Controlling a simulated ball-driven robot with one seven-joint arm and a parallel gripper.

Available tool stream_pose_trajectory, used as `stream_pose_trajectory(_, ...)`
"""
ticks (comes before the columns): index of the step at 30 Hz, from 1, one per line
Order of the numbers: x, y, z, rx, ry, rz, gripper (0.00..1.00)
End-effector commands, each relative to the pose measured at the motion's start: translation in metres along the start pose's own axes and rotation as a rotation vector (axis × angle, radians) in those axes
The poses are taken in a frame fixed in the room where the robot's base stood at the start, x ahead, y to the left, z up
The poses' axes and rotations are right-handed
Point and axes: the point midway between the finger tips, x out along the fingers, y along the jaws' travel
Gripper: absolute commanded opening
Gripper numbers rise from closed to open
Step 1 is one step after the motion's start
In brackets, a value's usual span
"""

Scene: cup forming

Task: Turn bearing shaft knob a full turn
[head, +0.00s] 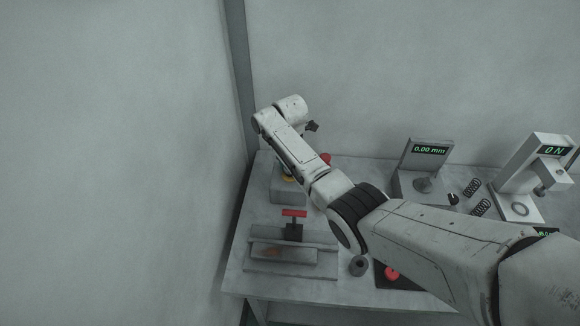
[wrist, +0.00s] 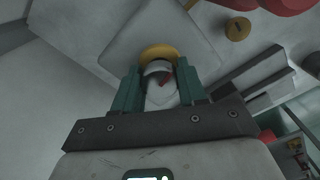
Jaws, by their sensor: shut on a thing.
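I take this for the bearing shaft knob. A yellow ring (wrist: 157,50) sits just beyond the knob, on a light grey block (wrist: 180,30). In the head view, the grey block (head: 288,196) stands at the back left of the bench, with a bit of yellow (head: 289,179) on top. My arm hides the knob and the fingers there.
Gauges reading 0.00 mm (head: 428,150) and 0 N (head: 553,150), plus springs (head: 480,207), stand farther right. Walls close off the left and back.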

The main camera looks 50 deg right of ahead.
Motion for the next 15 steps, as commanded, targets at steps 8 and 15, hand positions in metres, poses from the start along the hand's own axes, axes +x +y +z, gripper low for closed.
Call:
stream_pose_trajectory(8,-0.0004,0.0001,0.0028,-0.259,-0.004,0.001,0.11)
stream_pose_trajectory(15,-0.0006,0.0010,0.0031,-0.486,-0.005,0.002,0.11)
